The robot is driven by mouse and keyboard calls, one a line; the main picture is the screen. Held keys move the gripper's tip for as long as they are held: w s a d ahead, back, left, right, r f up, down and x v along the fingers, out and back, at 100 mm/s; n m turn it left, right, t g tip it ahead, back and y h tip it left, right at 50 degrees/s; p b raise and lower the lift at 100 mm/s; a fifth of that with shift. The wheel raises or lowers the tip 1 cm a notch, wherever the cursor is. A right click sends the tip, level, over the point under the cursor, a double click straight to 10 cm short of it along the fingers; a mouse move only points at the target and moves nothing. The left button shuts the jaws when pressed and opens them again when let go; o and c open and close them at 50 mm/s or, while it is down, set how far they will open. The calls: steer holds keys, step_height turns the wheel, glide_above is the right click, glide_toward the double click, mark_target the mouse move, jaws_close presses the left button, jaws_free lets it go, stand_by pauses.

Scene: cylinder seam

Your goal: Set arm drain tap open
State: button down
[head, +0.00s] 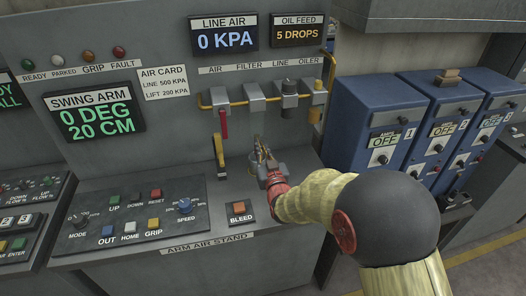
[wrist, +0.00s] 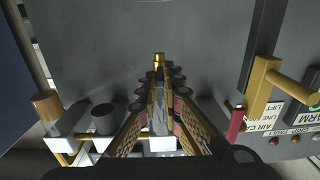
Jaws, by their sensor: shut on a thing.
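My gripper (head: 262,150) is in front of the grey panel, below the filter (head: 254,98) on the yellow air pipe. In the wrist view its two fingers (wrist: 161,92) come together around a small brass piece, which looks like the drain tap (wrist: 159,59). The brass end sticks out past the fingertips. The fingers hide most of the tap, so I cannot tell which way it is turned. A grey part shows between the fingers, nearer the camera.
A red lever (head: 224,124) and a yellow handle (head: 220,165) are left of my gripper. The oiler (head: 290,95) is to the upper right. The bleed button (head: 240,207) sits below on the stand. Blue cabinets (head: 352,117) stand to the right. The line air display (head: 223,33) reads 0 KPA.

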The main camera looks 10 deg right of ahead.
steer(key=shift+a+r+h, duration=0.1)
steer(key=shift+r+h, duration=0.05)
steer(key=shift+h, duration=0.25)
steer(key=c, duration=2)
jaws_free()
steer(key=shift+o, duration=0.2)
steer(key=shift+s, duration=0.15)
steer(key=s, duration=1.1)
steer(key=shift+s, duration=0.35)
steer(key=shift+a, duration=0.1)
